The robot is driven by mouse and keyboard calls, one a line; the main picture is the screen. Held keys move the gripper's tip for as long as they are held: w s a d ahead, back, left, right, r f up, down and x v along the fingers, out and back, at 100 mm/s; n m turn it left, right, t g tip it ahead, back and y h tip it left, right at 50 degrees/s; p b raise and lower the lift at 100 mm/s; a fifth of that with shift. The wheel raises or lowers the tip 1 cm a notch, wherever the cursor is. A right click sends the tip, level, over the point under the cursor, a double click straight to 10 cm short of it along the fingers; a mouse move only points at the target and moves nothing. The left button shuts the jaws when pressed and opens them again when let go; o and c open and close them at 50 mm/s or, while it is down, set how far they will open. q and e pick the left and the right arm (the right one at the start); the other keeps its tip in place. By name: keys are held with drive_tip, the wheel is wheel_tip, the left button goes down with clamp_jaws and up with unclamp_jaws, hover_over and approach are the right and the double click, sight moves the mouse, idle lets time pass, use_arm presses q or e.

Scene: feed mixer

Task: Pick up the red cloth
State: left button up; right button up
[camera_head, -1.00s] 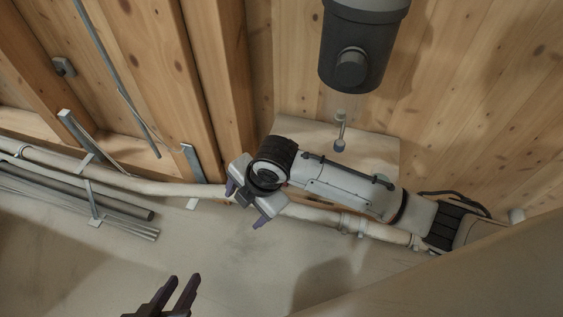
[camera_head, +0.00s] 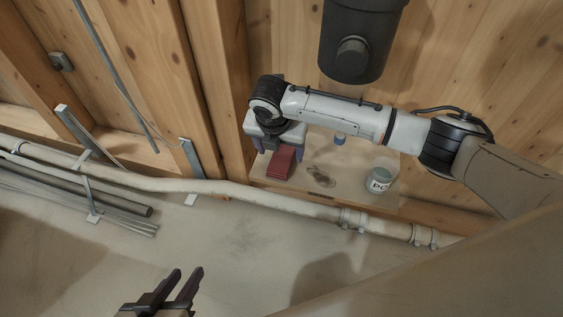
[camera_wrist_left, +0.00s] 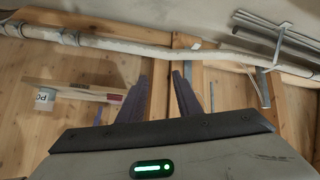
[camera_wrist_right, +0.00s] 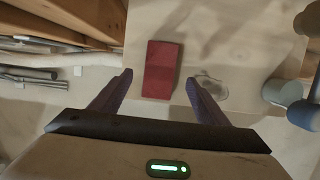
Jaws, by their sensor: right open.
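The red cloth (camera_head: 283,162) is a folded block lying on a pale shelf (camera_head: 262,174) against the wooden wall. In the right wrist view the cloth (camera_wrist_right: 161,69) lies flat ahead of the fingertips, lined up with the gap between them. My right gripper (camera_head: 277,150) is open and empty, above and beside the cloth, partly covering it in the head view. It also shows in the right wrist view (camera_wrist_right: 158,80). My left gripper (camera_head: 184,273) is open and empty, low over the floor, away from the shelf. The cloth (camera_wrist_left: 115,99) also appears small in the left wrist view.
A labelled grey-white can (camera_head: 379,180) stands at the shelf's right end. A blue-tipped tool (camera_head: 340,139) and a greyish patch (camera_head: 320,176) are nearer the cloth. A dark cylinder (camera_head: 358,40) hangs above. A pale pipe (camera_head: 240,189) runs below the shelf. Open floor lies in front.

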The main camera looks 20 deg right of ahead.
sight(281, 158)
drive_tip(key=b+x, duration=0.1)
drive_tip(key=x, duration=0.3)
use_arm(q)
drive_tip(key=shift+w+d+f+g, duration=0.2)
drive_tip(key=shift+d+f+g, duration=0.35)
drive_tip(key=shift+f, duration=0.1)
use_arm(e)
drive_tip(key=shift+r, duration=0.1)
drive_tip(key=c, duration=1.1)
drive_tip(key=shift+c, duration=0.2)
